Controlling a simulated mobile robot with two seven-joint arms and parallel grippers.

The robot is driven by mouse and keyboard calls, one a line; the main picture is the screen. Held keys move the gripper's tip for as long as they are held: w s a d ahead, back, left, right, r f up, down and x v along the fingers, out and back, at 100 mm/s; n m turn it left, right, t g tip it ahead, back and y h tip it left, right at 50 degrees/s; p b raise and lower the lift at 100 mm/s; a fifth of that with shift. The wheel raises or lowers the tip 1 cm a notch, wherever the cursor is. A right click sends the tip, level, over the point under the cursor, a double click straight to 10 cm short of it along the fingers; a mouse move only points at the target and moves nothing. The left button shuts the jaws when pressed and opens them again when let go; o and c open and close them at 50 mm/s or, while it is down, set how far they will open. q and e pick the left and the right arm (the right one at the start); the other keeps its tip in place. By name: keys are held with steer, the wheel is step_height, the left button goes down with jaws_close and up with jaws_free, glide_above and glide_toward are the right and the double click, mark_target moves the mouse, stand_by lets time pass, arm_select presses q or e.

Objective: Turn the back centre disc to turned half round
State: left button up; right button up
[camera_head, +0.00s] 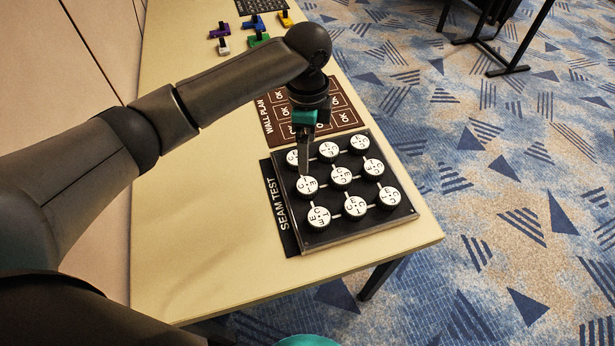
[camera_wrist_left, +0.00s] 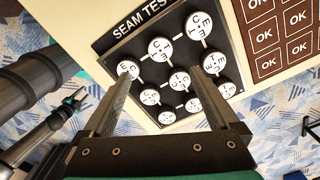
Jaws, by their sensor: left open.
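A black board (camera_head: 334,230) carries round white discs with black letters, in three rows of three. The back centre disc (camera_head: 307,187), the middle one along the SEAM TEST label (camera_head: 281,205), also shows in the left wrist view (camera_wrist_left: 160,50). The small letters are hard to read for its exact turn. My left gripper (camera_head: 304,168) points down over this disc. In the wrist view its fingers (camera_wrist_left: 162,76) stand wide apart with nothing between them; whether they touch the disc I cannot tell. A teal-ended grey arm, apparently my right, shows in the wrist view (camera_wrist_left: 76,97); its jaws are too small to judge.
Neighbouring discs sit close on the board, joined by white lines. A brown WALL PLAN card (camera_head: 345,115) with OK squares lies just beyond it. Several coloured blocks (camera_head: 222,46) with black knobs stand farther off. The table (camera_head: 215,230) is clear left of the board.

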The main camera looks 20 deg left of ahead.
arm_select(q)
steer(key=b, duration=0.1)
glide_above(308, 185)
step_height(308, 185, down, 4)
steer(key=shift+s+f, duration=0.1)
steer(key=shift+f, duration=0.15)
step_height(308, 185, down, 7)
steer(key=shift+f+b, duration=0.1)
steer(key=shift+b, duration=1)
steer(key=shift+f, duration=0.4)
arm_select(e)
steer(key=f, duration=0.3)
steer(key=shift+w+a+f, duration=0.1)
steer(key=shift+w+f, duration=0.2)
steer(key=shift+f, duration=0.05)
